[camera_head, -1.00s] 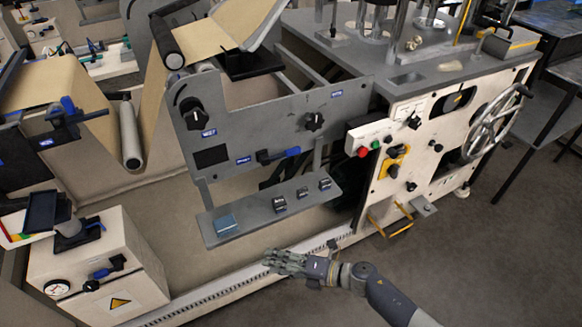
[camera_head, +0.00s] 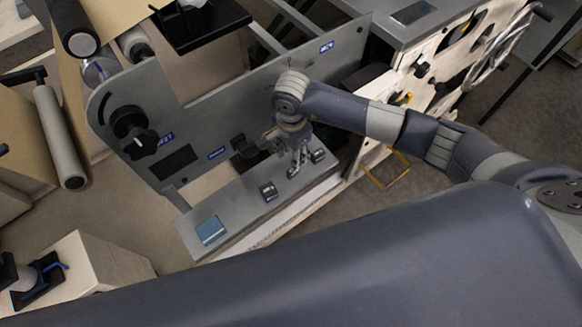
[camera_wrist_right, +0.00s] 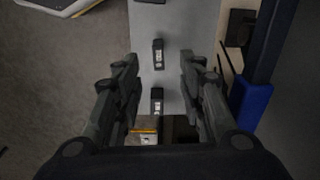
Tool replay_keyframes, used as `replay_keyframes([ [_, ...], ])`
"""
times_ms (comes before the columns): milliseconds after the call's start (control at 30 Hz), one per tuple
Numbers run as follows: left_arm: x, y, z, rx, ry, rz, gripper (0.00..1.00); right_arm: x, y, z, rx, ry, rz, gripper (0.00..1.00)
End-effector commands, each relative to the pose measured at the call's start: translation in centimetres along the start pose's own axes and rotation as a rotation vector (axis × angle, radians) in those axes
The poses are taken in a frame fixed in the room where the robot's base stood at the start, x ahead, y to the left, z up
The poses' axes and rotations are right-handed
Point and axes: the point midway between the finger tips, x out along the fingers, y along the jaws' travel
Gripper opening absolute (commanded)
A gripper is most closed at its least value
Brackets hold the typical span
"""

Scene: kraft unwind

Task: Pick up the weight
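Small dark weights sit on the grey shelf (camera_head: 235,205) of the machine. One weight (camera_head: 268,191) is left of my right gripper (camera_head: 299,162), another (camera_head: 293,173) is under its fingertips, and a third (camera_head: 317,156) is just to its right. In the right wrist view my gripper (camera_wrist_right: 160,72) points down with its fingers wide apart. Two weights with pale markings show there, one farther (camera_wrist_right: 158,54) and one nearer (camera_wrist_right: 157,100), between the lines of the fingers. Nothing is seen held. My left gripper is not in view.
The upright grey panel (camera_head: 230,125), with a black knob (camera_head: 133,130), stands close behind the shelf. A blue handle (camera_wrist_right: 250,100) is right of the fingers in the right wrist view. A pale box (camera_head: 95,262) stands lower left.

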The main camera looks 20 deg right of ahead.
Motion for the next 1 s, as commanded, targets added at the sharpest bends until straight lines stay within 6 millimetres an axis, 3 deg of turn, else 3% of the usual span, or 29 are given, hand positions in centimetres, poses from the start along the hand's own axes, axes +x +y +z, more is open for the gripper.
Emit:
replay_keyframes([
  [33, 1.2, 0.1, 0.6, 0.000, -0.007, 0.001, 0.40, 1.6, 0.1, 0.1, 0.001, -0.002, 0.002, 0.37],
  [200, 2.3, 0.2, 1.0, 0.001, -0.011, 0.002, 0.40, 3.5, 0.0, 0.1, 0.002, -0.003, 0.001, 0.37],
  [367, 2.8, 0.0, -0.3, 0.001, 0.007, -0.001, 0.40, 4.5, 0.1, 0.1, 0.003, -0.005, 0.001, 0.37],
  [600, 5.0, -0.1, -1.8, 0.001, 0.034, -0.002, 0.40, 8.2, 0.4, 0.2, 0.003, -0.005, 0.000, 0.37],
  [900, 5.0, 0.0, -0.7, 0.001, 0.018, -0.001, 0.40, 8.5, 0.4, 0.1, 0.002, -0.004, -0.001, 0.37],
  [1000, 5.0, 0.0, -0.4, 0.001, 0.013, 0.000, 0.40, 8.5, 0.4, 0.1, 0.002, -0.004, -0.001, 0.14],
])
